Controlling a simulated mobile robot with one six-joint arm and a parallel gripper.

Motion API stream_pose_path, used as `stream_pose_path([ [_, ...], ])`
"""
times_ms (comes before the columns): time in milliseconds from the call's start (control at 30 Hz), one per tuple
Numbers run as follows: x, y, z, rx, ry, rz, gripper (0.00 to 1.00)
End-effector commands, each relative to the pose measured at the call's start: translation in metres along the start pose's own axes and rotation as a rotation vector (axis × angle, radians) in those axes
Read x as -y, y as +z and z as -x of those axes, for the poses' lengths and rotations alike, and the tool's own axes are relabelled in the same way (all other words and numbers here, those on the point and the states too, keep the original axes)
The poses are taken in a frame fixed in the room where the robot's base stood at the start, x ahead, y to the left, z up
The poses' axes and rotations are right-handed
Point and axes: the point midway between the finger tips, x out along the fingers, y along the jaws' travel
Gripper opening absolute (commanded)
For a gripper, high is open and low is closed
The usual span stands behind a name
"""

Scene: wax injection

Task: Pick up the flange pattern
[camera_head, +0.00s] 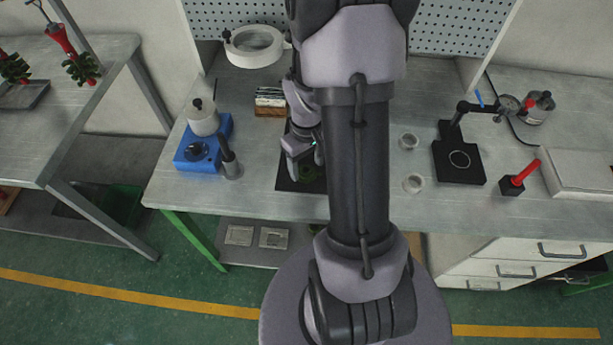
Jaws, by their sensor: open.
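A small dark green piece (308,174) lies on the black mat (287,184) on the middle bench. It may be the flange pattern, but my gripper and arm hide much of it, and I cannot make out its full shape. My gripper (306,160) is open above the mat, its fingers pointing down close to the green piece. I cannot tell whether they touch it.
Left of the mat are a blue heater (203,150) with a white pot (202,117) and a grey cup with a tool (231,165). Two small clear cups (413,183), a black gauge stand (459,162) and a red-handled tool (520,177) stand to the right.

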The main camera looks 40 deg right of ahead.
Motion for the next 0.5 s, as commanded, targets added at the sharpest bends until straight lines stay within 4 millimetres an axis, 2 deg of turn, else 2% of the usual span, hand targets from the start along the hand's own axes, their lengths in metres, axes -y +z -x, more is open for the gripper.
stream_pose_path([
  [33, 0.0005, 0.0005, -0.0118, 0.002, -0.001, 0.0, 0.62],
  [233, 0.0003, 0.0, -0.0098, 0.0, 0.0, 0.0, 0.62],
  [500, 0.0003, -0.0001, -0.0095, 0.0, 0.0, 0.0, 0.09],
])
